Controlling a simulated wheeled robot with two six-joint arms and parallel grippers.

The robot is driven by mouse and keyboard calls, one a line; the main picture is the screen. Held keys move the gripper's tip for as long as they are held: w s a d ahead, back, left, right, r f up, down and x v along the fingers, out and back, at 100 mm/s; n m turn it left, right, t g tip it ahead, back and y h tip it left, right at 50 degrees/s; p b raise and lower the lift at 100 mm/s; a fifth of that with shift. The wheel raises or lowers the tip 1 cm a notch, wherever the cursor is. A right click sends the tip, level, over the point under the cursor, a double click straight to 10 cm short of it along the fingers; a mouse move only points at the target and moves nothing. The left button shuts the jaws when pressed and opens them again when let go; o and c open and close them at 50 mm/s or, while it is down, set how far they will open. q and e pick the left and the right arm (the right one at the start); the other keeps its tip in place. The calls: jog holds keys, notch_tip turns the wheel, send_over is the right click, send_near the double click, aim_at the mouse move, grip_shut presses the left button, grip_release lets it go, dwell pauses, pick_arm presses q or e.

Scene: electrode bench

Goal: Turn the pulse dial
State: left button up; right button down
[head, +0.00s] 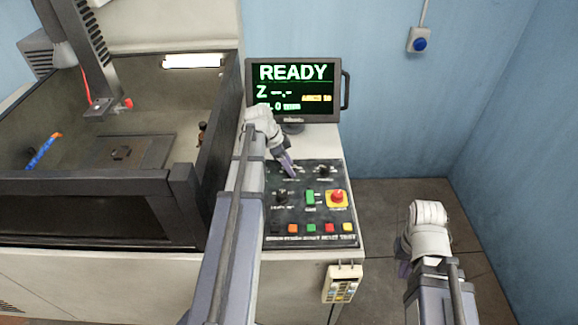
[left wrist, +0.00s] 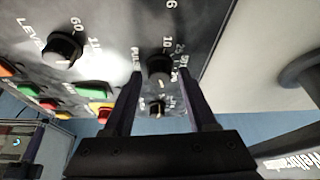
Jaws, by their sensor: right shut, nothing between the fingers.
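The pulse dial (left wrist: 160,68) is a dark round knob with part of its label and numbers beside it, in the upper middle of the left wrist view. My left gripper (left wrist: 161,78) is open, with one finger on each side of the dial. A gap shows between the dial and each finger. In the head view my left gripper (head: 290,172) is over the upper left of the black control panel (head: 305,222), and it hides the knob there. My right gripper (head: 403,269) is shut and empty, away from the panel at the right.
The level knob (left wrist: 64,48) and a smaller knob (left wrist: 157,108) are near the dial. The panel also carries a red emergency button (head: 337,197) and several coloured buttons. A monitor (head: 293,90) reading READY stands behind. A tank (head: 190,200) walls off the left.

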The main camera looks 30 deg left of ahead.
pick_arm(q)
grip_shut()
